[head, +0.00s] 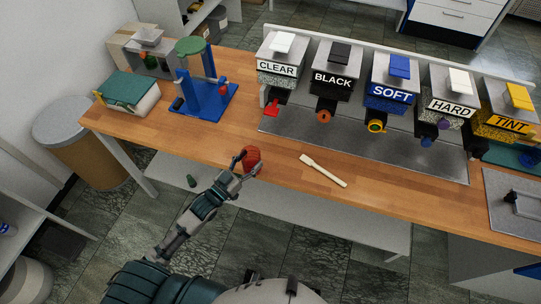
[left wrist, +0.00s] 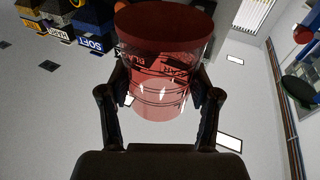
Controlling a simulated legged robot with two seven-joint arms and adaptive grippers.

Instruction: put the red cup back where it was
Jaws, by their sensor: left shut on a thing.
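The red cup (head: 252,159) is at the front edge of the wooden counter, left of the middle in the head view. I cannot tell whether it touches the wood. My left gripper (head: 245,166) is shut on it, with one finger on each side. In the left wrist view the red cup (left wrist: 163,75) fills the space between the fingers of the left gripper (left wrist: 160,100). It has clear reddish walls with dark line marks and a solid red end. My right gripper is not in view.
A white spatula (head: 323,170) lies right of the cup on the wooden counter (head: 218,135). A blue stand (head: 205,98) and a green-topped box (head: 127,92) stand at the left. Labelled dispensers, such as BLACK (head: 334,78), line the back. Wood around the cup is clear.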

